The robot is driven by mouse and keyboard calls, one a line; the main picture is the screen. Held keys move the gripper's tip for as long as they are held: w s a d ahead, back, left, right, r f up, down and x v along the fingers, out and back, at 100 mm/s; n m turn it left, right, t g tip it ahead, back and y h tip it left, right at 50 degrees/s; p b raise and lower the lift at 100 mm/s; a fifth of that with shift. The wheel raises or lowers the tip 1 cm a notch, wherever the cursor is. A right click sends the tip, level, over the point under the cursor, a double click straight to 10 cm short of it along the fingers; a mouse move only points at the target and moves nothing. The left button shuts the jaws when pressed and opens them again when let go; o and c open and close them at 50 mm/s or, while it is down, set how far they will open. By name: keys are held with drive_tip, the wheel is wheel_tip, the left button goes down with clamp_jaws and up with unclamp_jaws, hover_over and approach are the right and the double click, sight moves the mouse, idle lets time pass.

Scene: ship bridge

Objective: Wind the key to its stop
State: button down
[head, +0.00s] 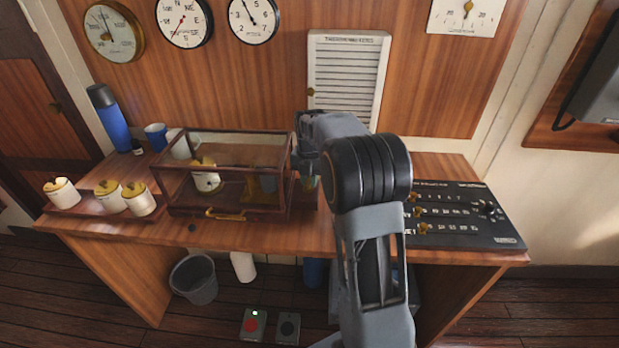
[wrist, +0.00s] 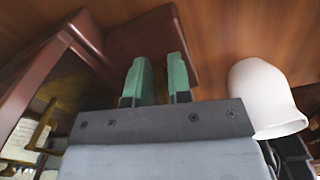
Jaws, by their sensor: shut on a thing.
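The wooden glass-sided case (head: 222,140) stands on the desk with a gold-coloured handle on its front and pale and brassy parts inside. My gripper (head: 303,172) is at the case's right end, with its tips mostly hidden by my arm in the head view. In the wrist view, the two green fingers of my gripper (wrist: 160,75) stand a narrow gap apart, close to a dark red wooden part (wrist: 122,40). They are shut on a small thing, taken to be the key. The key itself and its turn angle cannot be made out.
A white cup-like thing (wrist: 262,95) is right of the fingers in the wrist view. Lidded white jars (head: 108,194) stand left of the case, with a blue flask (head: 112,125) behind. A black switch panel (head: 460,215) lies at the desk's right.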

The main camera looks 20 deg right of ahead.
sight(308, 193)
drive_tip(key=m, duration=0.3)
drive_tip(key=m+p, duration=0.1)
drive_tip(key=shift+s+d+r, duration=0.1)
drive_tip(key=shift+s+d, duration=0.1)
drive_tip(key=shift+s, duration=0.05)
drive_tip(key=m, duration=0.2)
drive_tip(key=m+p, duration=0.1)
drive_tip(key=m, duration=0.1)
drive_tip(key=shift+s+d, duration=0.1)
drive_tip(key=shift+s, duration=0.15)
drive_tip(key=m, duration=0.3)
drive_tip(key=shift+s+m, duration=0.25)
drive_tip(key=shift+m, duration=0.05)
drive_tip(key=m, duration=0.3)
drive_tip(key=m+p, duration=0.1)
drive_tip(key=shift+s+m, duration=0.3)
drive_tip(key=m, duration=0.4)
drive_tip(key=shift+s+a, duration=0.25)
drive_tip(key=shift+a, duration=0.1)
drive_tip(key=m, duration=0.5)
drive_tip(key=shift+s+a+p, duration=0.1)
drive_tip(key=shift+a+p, duration=0.2)
drive_tip(key=shift+p, duration=0.05)
drive_tip(key=m, duration=0.4)
drive_tip(key=shift+a, duration=0.35)
drive_tip(key=shift+a+m, duration=0.2)
drive_tip(key=shift+m, duration=1.5)
drive_tip(key=shift+m+p, duration=0.3)
